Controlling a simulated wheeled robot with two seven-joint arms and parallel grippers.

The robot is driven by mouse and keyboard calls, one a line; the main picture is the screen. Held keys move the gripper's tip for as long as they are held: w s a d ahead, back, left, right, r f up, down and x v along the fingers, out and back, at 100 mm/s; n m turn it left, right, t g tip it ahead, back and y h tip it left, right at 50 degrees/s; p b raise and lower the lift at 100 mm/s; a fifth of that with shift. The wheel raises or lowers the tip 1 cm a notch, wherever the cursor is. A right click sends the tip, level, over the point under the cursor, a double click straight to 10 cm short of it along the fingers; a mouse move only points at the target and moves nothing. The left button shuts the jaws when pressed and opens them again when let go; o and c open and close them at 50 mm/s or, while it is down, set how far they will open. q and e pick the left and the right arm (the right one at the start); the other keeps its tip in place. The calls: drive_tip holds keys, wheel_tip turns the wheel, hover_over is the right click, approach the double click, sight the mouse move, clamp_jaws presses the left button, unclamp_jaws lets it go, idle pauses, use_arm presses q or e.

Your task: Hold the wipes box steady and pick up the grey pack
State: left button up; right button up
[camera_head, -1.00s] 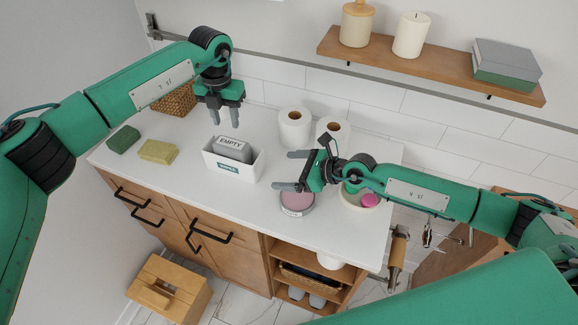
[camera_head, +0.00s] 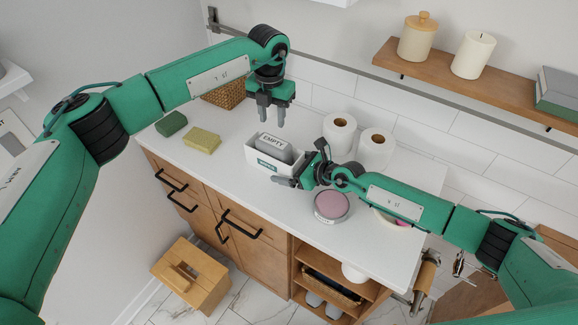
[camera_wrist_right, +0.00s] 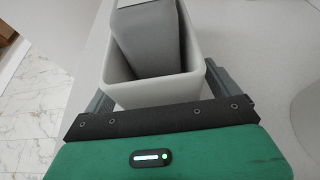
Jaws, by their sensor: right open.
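The white wipes box (camera_head: 255,158) stands on the counter. The grey pack (camera_head: 286,151) sits upright in it, sticking out above the rim, with a white label reading "EMPTY". In the right wrist view the box (camera_wrist_right: 150,92) and the pack (camera_wrist_right: 150,42) show close up. My right gripper (camera_head: 291,170) is open at the right end of the box, with a finger along each side; a gap shows beside the box wall in the wrist view. My left gripper (camera_head: 272,121) points down, open and empty, above and slightly behind the pack.
A green sponge (camera_head: 172,124) and a yellow one (camera_head: 202,140) lie left of the box. Paper rolls (camera_head: 339,133) stand behind right. A round pink-topped tin (camera_head: 331,206) is near my right wrist. A wicker basket (camera_head: 224,95) stands at the back. The front left counter is clear.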

sight(272, 142)
drive_tip(key=shift+w+a, duration=0.15)
drive_tip(key=c, duration=1.1)
use_arm(q)
drive_tip(key=shift+o, duration=0.2)
use_arm(e)
drive_tip(key=shift+c, duration=0.2)
use_arm(q)
drive_tip(key=o, duration=0.7)
drive_tip(key=shift+s+a+f, duration=0.1)
drive_tip(key=shift+s, duration=0.05)
use_arm(e)
drive_tip(key=shift+f, duration=0.1)
use_arm(q)
drive_tip(key=o, duration=0.7)
drive_tip(key=shift+s+a+f+m+t+h, duration=0.3)
drive_tip(key=shift+s+t+h, duration=0.1)
drive_tip(key=shift+t, duration=0.1)
drive_tip(key=shift+c, duration=0.2)
drive_tip(key=f+t, duration=0.1)
drive_tip(key=f, duration=0.2)
drive_tip(key=f+t+h, duration=0.1)
drive_tip(key=f, duration=0.2)
drive_tip(key=w+f+m+h, duration=0.1)
drive_tip(key=f, duration=0.3)
drive_tip(key=shift+d+t, duration=0.4)
